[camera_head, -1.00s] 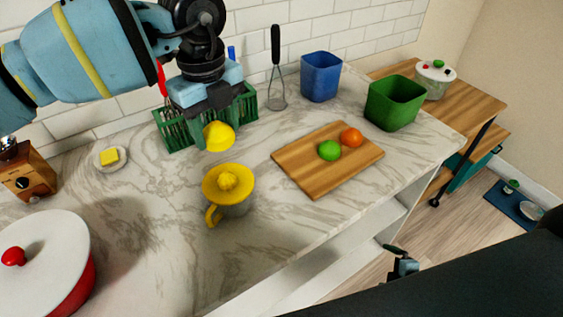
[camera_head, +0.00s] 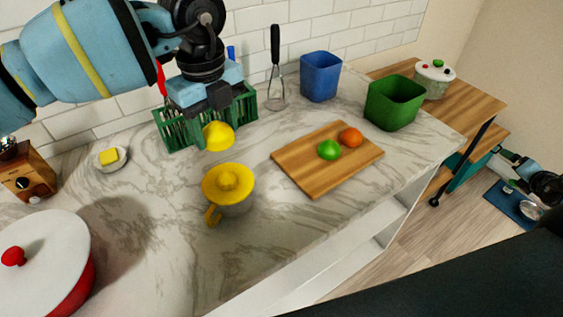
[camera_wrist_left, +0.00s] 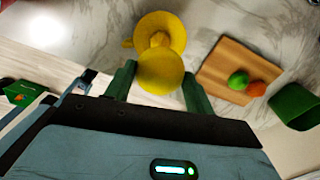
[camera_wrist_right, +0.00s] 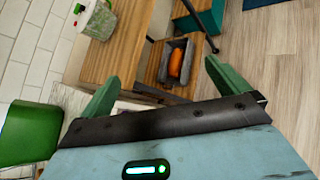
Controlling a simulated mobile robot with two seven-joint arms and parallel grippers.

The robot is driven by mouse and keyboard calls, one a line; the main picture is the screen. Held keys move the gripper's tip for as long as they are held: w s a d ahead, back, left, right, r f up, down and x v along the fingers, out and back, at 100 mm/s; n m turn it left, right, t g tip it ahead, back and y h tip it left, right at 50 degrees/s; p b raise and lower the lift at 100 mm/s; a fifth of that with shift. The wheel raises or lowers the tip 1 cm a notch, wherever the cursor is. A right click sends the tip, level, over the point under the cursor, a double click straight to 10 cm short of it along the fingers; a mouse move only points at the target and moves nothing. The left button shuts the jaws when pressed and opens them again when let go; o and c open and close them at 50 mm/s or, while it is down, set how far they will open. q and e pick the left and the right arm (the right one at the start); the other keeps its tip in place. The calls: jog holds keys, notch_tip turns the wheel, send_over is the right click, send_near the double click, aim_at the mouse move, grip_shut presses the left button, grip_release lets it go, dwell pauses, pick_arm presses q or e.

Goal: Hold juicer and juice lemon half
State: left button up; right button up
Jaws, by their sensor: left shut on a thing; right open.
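The juicer (camera_head: 230,190) stands upright on the marble counter, with a yellow reamer top, a yellow handle and a pale cup below. It also shows in the left wrist view (camera_wrist_left: 150,27). My left gripper (camera_head: 216,118) is shut on the lemon half (camera_head: 218,137) and holds it in the air above and behind the juicer, apart from it. In the left wrist view the lemon half (camera_wrist_left: 160,72) sits between the green fingers. My right gripper (camera_wrist_right: 161,80) is open and empty, off to the right, away from the counter, above the floor and wooden shelf.
A cutting board (camera_head: 300,172) with a lime (camera_head: 328,150) and an orange (camera_head: 351,137) lies right of the juicer. A green bin (camera_head: 393,105), a blue bin (camera_head: 320,78) and a green basket (camera_head: 240,108) stand behind. A red pot (camera_head: 75,290) is front left.

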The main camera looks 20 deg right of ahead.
jog(key=w+d+r+m+h, duration=0.1)
jog(key=d+r, duration=0.3)
jog(key=r, duration=0.3)
jog(key=w+a+r+m+t+y, duration=0.35)
jog(key=w+a+m, duration=0.35)
jog(key=w+a, duration=0.55)
jog(key=w+a+r+m+t+y, duration=0.2)
jog(key=w+a+r+t+y, duration=0.3)
jog(key=w+a+r, duration=0.7)
jog(key=a+f+n+g+y, duration=0.2)
jog(key=a+n+y, duration=0.75)
jog(key=a, duration=0.65)
jog(key=n+g+y, duration=0.3)
jog(key=n+g, duration=1.6)
jog(key=n, duration=1.3)
send_near(236, 191)
jog(key=w+f, duration=0.1)
jog(key=w+d+f, duration=0.2)
jog(key=shift+w, duration=0.35)
jog(key=shift+s+a+f+n, duration=0.1)
jog(key=shift+s+f+n, duration=0.1)
jog(key=shift+n, duration=0.15)
jog(key=shift+x, duration=6)
